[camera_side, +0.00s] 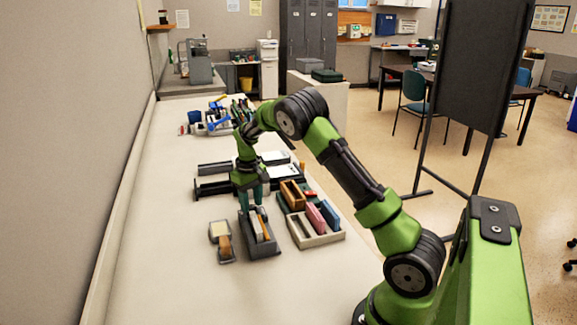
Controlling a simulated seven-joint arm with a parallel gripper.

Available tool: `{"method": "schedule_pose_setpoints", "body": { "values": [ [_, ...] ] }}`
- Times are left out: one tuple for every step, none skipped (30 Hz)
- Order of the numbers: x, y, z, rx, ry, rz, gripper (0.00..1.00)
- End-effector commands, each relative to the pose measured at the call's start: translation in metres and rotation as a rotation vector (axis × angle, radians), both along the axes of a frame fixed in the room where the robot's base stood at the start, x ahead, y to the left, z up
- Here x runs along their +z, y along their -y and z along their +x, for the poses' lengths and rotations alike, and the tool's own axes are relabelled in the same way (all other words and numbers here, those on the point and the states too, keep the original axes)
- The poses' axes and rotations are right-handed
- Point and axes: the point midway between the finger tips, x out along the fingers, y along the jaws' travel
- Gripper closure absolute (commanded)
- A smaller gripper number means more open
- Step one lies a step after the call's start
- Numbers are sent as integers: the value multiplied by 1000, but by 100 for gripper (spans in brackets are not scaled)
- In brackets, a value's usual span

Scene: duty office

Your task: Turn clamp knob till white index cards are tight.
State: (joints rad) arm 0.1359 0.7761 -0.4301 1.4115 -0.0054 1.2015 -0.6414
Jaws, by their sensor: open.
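My gripper (253,209) points down over the bench at a grey box-like holder (262,249), with its fingertips at the holder's far end. The fingers are small here, and no object shows between them. An orange-brown strip lies inside the holder. I cannot make out a clamp knob; the fingers may hide it. White index cards cannot be told apart in or near the holder.
A wood-handled item (222,242) lies left of the holder. A tray (318,240) with pink and blue blocks stands to the right. Black racks (212,187) and a cluttered group of tools (215,120) lie farther back. The front left bench is clear.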

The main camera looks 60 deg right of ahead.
Motion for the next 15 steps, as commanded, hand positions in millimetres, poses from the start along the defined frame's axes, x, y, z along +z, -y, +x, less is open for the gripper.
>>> {"method": "schedule_pose_setpoints", "body": {
  "values": [
    [-5,0,0,0,-1,-1,58],
    [-7,0,0,0,-1,-1,58],
    [-8,0,0,0,-1,0,58],
    [-9,0,0,0,0,0,58],
    [-10,0,0,-1,0,0,58],
    [-10,0,0,-1,0,0,58],
    [-10,0,0,-1,0,0,58],
    [-10,0,0,-1,0,0,58],
    [-10,0,0,-1,0,0,58],
    [-10,0,0,-1,0,0,58],
    [-10,0,0,-1,0,0,58],
    [-10,0,0,-1,0,0,58],
    [-10,0,0,-1,0,0,61],
    [-10,0,0,-1,0,0,66],
    [-10,0,0,-1,0,0,72]
  ]
}}
